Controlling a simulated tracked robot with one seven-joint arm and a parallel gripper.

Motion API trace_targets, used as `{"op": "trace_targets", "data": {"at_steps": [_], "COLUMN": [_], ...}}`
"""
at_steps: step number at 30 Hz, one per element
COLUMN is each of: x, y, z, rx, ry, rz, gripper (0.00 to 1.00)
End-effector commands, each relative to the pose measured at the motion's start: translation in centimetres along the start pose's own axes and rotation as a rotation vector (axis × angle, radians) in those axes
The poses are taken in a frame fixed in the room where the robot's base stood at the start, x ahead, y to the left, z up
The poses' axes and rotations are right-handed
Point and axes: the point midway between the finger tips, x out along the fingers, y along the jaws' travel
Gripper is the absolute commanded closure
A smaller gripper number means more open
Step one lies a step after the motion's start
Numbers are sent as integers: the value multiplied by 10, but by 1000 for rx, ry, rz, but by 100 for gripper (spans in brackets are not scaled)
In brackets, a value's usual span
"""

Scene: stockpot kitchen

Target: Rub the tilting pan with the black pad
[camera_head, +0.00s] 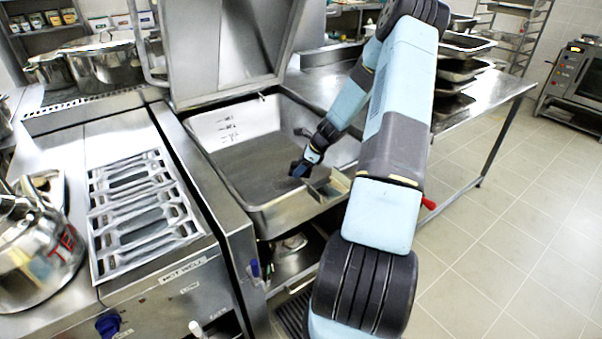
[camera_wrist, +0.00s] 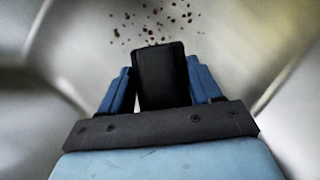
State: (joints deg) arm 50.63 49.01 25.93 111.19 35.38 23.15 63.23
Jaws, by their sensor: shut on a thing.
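The tilting pan (camera_head: 240,160) is a wide steel basin in the middle of the head view, with its lid (camera_head: 225,45) raised. My gripper (camera_head: 302,168) is down inside the pan, near its right side. In the wrist view, its two blue fingers are shut on the black pad (camera_wrist: 160,78), one on each side. In the head view the pad is too small and dark to tell from the gripper. Small dark and reddish specks (camera_wrist: 155,20) lie on the pan surface just beyond the pad. I cannot tell whether the pad touches the pan floor.
A burner grate (camera_head: 140,205) and a shiny kettle (camera_head: 35,250) are to the left. Stockpots (camera_head: 105,62) stand at the back left. A steel table (camera_head: 490,95) with stacked trays (camera_head: 460,70) is at the right. The tiled floor (camera_head: 500,230) at the right is clear.

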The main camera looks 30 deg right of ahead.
Motion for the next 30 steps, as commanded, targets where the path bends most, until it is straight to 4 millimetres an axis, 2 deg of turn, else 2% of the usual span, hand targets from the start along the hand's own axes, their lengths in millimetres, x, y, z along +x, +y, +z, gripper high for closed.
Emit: {"op": "trace_targets", "data": {"at_steps": [12, 30], "x": [-26, -29], "y": [1, 2], "z": [21, 23], "rx": [-6, -5], "ry": [-1, -1], "rz": [3, 3], "gripper": [65, 65]}}
